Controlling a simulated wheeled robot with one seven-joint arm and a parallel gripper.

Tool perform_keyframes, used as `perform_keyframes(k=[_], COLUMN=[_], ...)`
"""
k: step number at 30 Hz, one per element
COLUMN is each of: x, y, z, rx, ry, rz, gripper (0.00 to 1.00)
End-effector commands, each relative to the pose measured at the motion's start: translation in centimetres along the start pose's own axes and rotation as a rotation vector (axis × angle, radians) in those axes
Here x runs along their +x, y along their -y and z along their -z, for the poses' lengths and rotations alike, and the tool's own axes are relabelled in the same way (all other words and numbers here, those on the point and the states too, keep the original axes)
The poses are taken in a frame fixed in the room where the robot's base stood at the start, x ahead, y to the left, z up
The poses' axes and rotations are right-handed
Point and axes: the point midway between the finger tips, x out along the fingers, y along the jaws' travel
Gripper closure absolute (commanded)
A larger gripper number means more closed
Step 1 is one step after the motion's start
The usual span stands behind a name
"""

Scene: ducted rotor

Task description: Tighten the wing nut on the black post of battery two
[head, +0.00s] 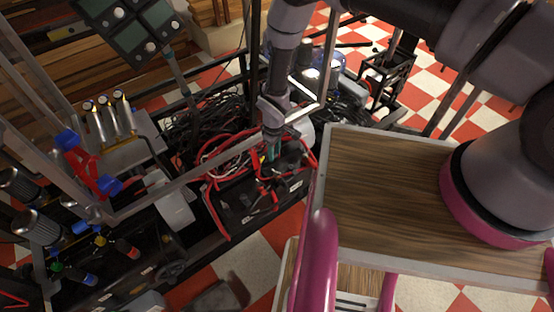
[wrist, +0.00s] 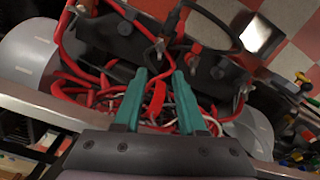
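My gripper (head: 270,152) points down over the black batteries in the head view. In the wrist view my gripper (wrist: 160,76) has its two teal fingers apart, with no object visibly clamped between them. Black batteries (head: 235,200) with small white labels sit below and around it; the numbers are too small to read. In the wrist view a metal terminal fitting (wrist: 160,48) lies just beyond the fingertips, apparently not between them. Another fitting (wrist: 240,95) shows to the right. I cannot tell which one is the black post's wing nut of battery two.
Red cables (head: 222,160) loop around the batteries, and red and white cables (wrist: 95,90) crowd beneath the fingers. Metal frame rails (head: 190,182) cross close by. A wooden-topped surface (head: 380,195) stands to the right. Bottles (head: 105,118) stand at left.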

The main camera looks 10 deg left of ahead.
Motion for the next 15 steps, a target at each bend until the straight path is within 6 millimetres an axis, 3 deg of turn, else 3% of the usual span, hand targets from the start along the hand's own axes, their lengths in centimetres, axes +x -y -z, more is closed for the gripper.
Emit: perform_keyframes(k=[15], x=[8.8], y=[0.0], z=[-0.1], rx=[-0.001], ry=[0.0], rz=[0.0], gripper=[0.6])
